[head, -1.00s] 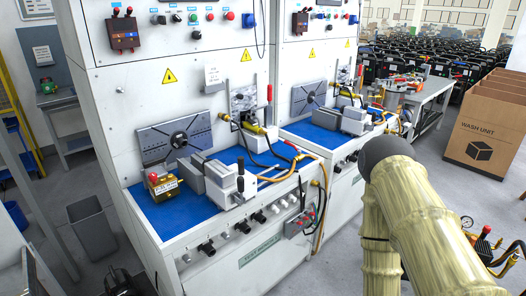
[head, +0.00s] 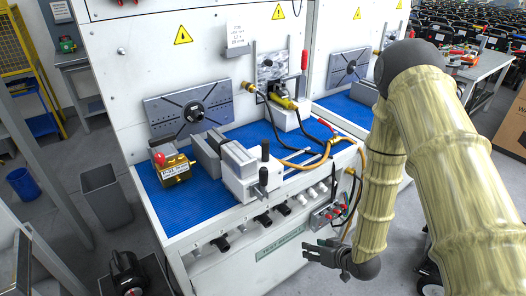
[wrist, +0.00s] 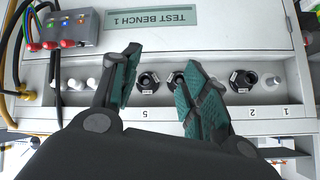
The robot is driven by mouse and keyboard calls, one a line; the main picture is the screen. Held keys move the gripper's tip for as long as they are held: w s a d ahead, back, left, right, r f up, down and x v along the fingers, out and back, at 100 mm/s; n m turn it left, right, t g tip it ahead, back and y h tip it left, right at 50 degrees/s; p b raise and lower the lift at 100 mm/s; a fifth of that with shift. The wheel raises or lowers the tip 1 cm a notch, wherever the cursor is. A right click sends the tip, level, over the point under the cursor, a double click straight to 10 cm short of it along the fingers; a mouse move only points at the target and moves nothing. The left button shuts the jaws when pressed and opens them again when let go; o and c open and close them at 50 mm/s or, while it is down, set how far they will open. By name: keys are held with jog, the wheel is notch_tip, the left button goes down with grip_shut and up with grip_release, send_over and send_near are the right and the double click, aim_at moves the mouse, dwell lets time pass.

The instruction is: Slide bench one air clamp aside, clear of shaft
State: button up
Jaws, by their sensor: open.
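Test bench one (head: 205,225) has a blue work mat and a slotted plate with a round shaft hub (head: 193,111) on its upright panel. A fixture with brass fittings, hoses and a red handle (head: 284,101) stands at the back right. I cannot tell for sure which is the air clamp. My gripper (head: 308,251) is open and empty, low in front of the bench. The wrist view shows its green-padded fingers (wrist: 160,62) apart before the bench's front panel.
A brass unit with a red cap (head: 172,168) sits at the mat's left. Yellow and black hoses (head: 315,150) run over the right side. Knobs and a grey button box (head: 328,213) stick out of the front panel. A grey bin (head: 105,198) stands left on the floor.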

jog(key=w+a+r+n+t+y+b, duration=0.2)
jog(key=w+a+r+n+y, duration=0.15)
jog(key=w+r, duration=0.7)
jog(key=n+g+y+b, duration=0.3)
jog(key=n+g+y, duration=0.1)
jog(key=n+y, duration=0.45)
send_near(265, 145)
jog(key=w+m, duration=0.1)
jog(key=x, duration=0.3)
jog(key=p+x, duration=0.1)
jog(key=x, duration=0.2)
jog(key=f+p+x, duration=0.1)
jog(key=x, duration=0.3)
jog(key=shift+w, duration=0.2)
grip_shut()
